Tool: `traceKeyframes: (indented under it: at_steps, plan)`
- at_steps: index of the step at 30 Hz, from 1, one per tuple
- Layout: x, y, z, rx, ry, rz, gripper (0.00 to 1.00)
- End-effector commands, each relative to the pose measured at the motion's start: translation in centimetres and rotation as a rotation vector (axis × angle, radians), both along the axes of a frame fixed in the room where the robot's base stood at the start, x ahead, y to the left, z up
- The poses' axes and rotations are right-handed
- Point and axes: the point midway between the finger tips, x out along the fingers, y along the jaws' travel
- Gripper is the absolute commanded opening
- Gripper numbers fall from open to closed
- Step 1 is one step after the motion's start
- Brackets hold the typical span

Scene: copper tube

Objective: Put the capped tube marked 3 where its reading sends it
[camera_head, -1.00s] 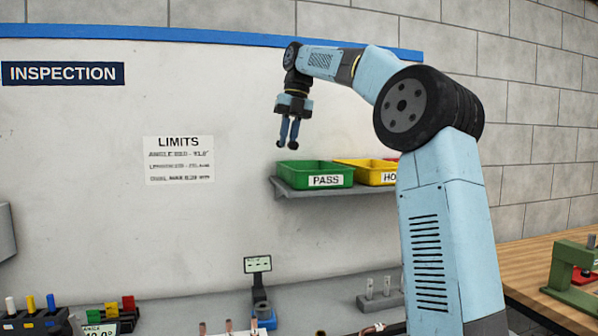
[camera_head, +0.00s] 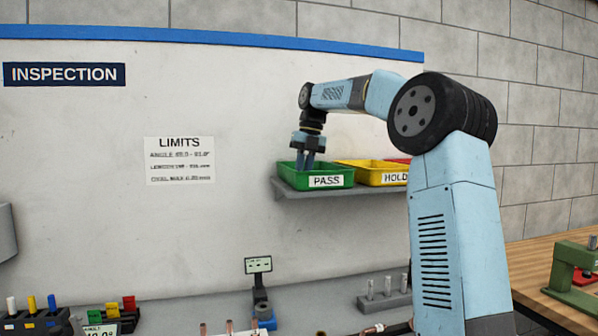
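My gripper (camera_head: 305,166) points down at the green PASS bin (camera_head: 335,181), its fingertips overlapping the bin's left part. The two fingers look a little apart, and I see no tube between them. The bin's inside is mostly hidden by its front wall. Several copper tube ends (camera_head: 229,326) stick up at the bottom edge. Another copper piece with a pale end (camera_head: 373,329) lies right of them. No number 3 can be read on any of these.
A shelf (camera_head: 290,193) carries the PASS bin, a yellow HOLD bin (camera_head: 362,179) and a red bin (camera_head: 400,160) partly behind my arm. A small display (camera_head: 258,265) stands on the bench. A LIMITS sheet (camera_head: 180,160) hangs on the wall; its lines are blurred.

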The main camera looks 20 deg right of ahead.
Motion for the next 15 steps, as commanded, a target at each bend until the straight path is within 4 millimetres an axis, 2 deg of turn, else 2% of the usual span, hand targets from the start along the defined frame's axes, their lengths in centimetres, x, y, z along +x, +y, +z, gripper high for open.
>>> traceKeyframes:
  at_steps: [5,6,9,15]
  plan:
    - [-0.01,0.05,0.01,0.000,0.000,0.001,0.00]
    - [-0.01,0.05,-0.02,0.000,0.000,0.001,0.18]
    - [-0.01,0.07,-0.01,0.000,0.000,0.001,0.26]
    - [-0.01,0.11,0.01,0.000,0.000,0.002,0.26]
